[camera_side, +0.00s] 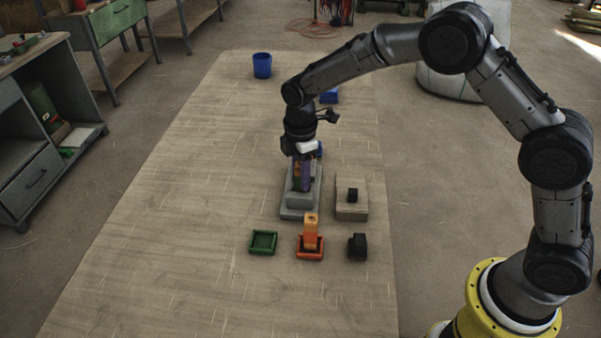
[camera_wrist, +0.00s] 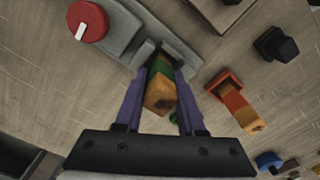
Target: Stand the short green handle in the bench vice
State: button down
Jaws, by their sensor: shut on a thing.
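The short green handle (camera_wrist: 159,70), green with a bare wood end, is between the purple fingers of my gripper (camera_wrist: 158,108), which is shut on it. Its wood end points towards the wrist camera. The grey bench vice (camera_wrist: 120,38) lies beyond it, and the handle's far end is at the vice jaws. I cannot tell how deep it sits between them. In the side view my gripper (camera_side: 302,184) points down over the vice (camera_side: 298,213), and the fingers mostly hide the handle.
An orange handle (camera_side: 311,230) stands in an orange holder (camera_side: 310,255) in front of the vice. A green holder (camera_side: 263,243) is empty to its left. A black block (camera_side: 357,246) and a wooden block (camera_side: 351,212) are at the right. A blue cup (camera_side: 262,65) stands far back.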

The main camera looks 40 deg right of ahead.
jog(key=shift+f, duration=0.25)
jog(key=c, duration=0.8)
grip_release()
jog(key=shift+r, duration=5.5)
jog(key=shift+d, duration=0.1)
